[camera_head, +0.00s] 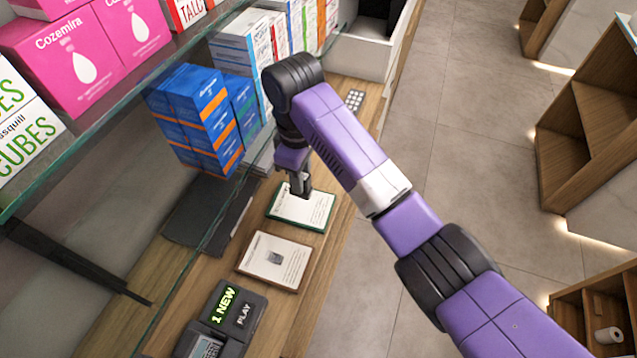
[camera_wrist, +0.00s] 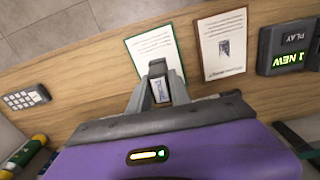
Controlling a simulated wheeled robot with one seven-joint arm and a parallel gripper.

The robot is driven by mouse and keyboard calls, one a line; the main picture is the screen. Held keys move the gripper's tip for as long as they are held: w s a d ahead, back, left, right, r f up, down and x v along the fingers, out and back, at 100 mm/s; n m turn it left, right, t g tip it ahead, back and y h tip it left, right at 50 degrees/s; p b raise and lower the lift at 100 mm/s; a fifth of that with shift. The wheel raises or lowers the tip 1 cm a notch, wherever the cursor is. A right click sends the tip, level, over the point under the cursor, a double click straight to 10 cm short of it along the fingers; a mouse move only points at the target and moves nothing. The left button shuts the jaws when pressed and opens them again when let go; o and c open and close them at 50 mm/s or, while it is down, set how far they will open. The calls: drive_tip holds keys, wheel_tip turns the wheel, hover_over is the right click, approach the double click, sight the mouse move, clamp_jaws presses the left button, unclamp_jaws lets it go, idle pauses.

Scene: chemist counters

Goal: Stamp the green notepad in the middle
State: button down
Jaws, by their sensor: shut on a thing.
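The green notepad (camera_head: 316,216) lies on the wooden counter, a white page with a green edge. It also shows in the wrist view (camera_wrist: 143,46). My gripper (camera_head: 299,188) points down over the notepad's far part and hides some of the page. In the wrist view my gripper (camera_wrist: 160,82) is shut on a small stamp (camera_wrist: 160,91) with a pale, blue-marked face. The stamp overlaps the near edge of the notepad there. I cannot tell whether the stamp touches the page.
A brown-edged notepad (camera_head: 268,273) with a dark grey mark lies beside the green one. A dark device (camera_head: 232,312) reading "1 NEW" stands nearer. A keypad (camera_head: 354,100) lies farther back. Open floor is at right.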

drive_tip(key=shift+w+a+r, duration=0.1)
drive_tip(key=shift+w+a, duration=0.1)
drive_tip(key=shift+w, duration=0.15)
wheel_tip(320, 180, down, 6)
drive_tip(key=b, duration=0.5)
drive_tip(key=shift+r+b, duration=0.1)
drive_tip(key=shift+b, duration=0.25)
drive_tip(key=shift+f, duration=0.6)
idle(2.5)
drive_tip(key=shift+p, duration=0.3)
wheel_tip(320, 180, up, 5)
drive_tip(key=p, duration=0.4)
drive_tip(key=shift+p, duration=0.3)
drive_tip(key=shift+r, duration=1.1)
